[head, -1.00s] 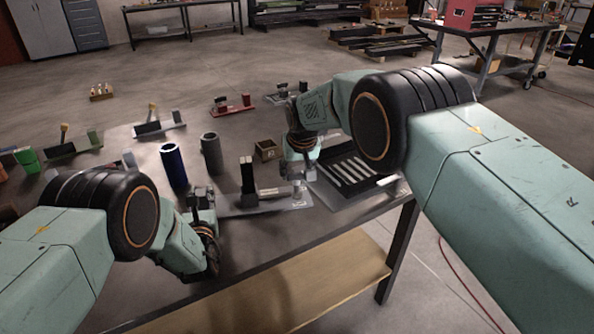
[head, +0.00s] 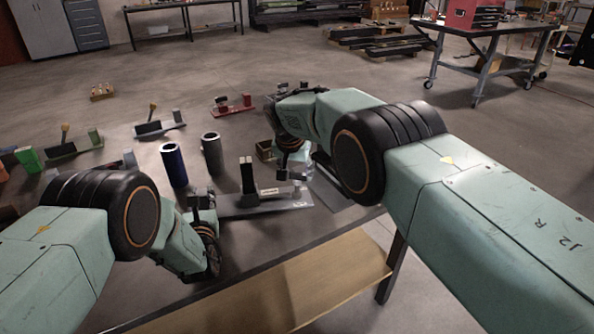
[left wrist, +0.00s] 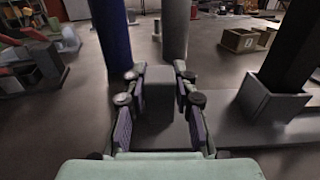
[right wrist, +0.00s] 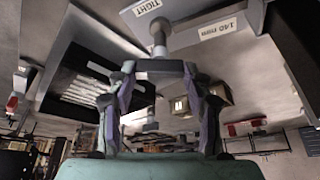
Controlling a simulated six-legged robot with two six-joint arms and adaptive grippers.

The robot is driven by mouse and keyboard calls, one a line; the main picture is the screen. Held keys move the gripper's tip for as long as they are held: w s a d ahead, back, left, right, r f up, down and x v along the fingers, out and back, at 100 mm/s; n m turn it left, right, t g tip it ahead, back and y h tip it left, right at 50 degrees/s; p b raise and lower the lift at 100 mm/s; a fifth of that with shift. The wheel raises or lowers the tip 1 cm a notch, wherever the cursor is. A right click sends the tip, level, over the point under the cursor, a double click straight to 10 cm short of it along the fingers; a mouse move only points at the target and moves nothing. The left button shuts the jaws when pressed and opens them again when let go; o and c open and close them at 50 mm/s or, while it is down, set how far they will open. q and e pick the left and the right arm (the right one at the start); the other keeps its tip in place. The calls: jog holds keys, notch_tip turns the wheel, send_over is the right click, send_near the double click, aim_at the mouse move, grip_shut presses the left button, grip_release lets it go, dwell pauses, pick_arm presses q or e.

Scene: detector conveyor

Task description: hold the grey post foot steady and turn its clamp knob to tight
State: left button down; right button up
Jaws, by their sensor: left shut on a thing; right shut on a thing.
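The grey post foot (head: 240,208) lies on the table near its front edge, with a dark upright post (head: 247,176) in its socket (left wrist: 268,100). My left gripper (head: 203,198) is shut on the grey block (left wrist: 160,97) at the foot's left end; the left wrist view shows the block between the fingers. The knob's exact angle is unclear.
A blue cylinder (head: 174,165) and a grey cylinder (head: 211,154) stand behind the foot. A small brown box (head: 265,150) is behind the right gripper. A dark slotted tray (right wrist: 85,88) lies close on the right. Other coloured fixtures stand further back.

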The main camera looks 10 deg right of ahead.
jog(key=shift+a+m, duration=0.1)
jog(key=shift+m, duration=0.2)
jog(key=o, duration=1.2)
jog(key=shift+c, duration=0.2)
jog(key=v, duration=1.2)
